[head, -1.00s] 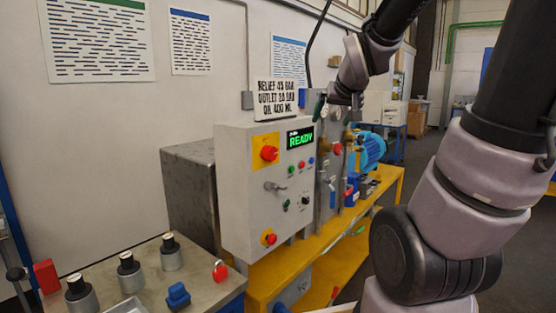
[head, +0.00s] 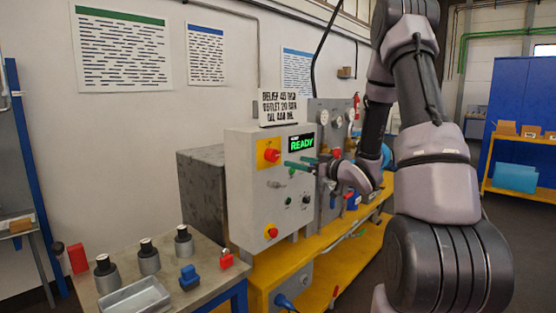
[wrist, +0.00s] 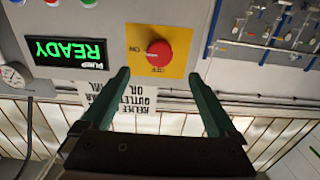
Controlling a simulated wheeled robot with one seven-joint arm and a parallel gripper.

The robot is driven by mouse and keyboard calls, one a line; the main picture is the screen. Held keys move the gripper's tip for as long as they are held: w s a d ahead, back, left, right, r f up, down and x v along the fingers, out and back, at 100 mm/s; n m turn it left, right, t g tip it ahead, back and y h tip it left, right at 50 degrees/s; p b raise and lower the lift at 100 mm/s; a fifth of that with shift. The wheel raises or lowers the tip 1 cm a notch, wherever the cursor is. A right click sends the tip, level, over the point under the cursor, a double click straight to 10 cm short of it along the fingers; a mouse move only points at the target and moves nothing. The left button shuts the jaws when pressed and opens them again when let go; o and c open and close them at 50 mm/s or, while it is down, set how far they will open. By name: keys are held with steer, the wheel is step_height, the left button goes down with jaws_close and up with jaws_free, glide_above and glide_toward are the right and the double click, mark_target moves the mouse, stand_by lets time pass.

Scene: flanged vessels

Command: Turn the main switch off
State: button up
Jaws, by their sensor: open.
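The main switch (head: 271,155) is a red rotary knob on a yellow plate at the upper left of the grey control box (head: 243,190). In the wrist view the red knob (wrist: 158,52) sits on its yellow plate, with ON lettered at its left and OFF below it in that view. Which mark the knob points to I cannot tell. My gripper (head: 298,165) is open and empty, in front of the box to the right of the knob. In the wrist view its green fingertips (wrist: 158,76) are spread to either side of the plate, apart from the knob.
A green READY display (head: 301,142) and small buttons share the panel. A lettered sign (head: 278,107) stands on top. A bench (head: 205,290) with several metal cylinders is at the left.

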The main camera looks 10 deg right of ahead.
mark_target(275, 156)
steer(key=x, duration=1)
steer(key=shift+w, duration=0.1)
steer(key=c, duration=1.4)
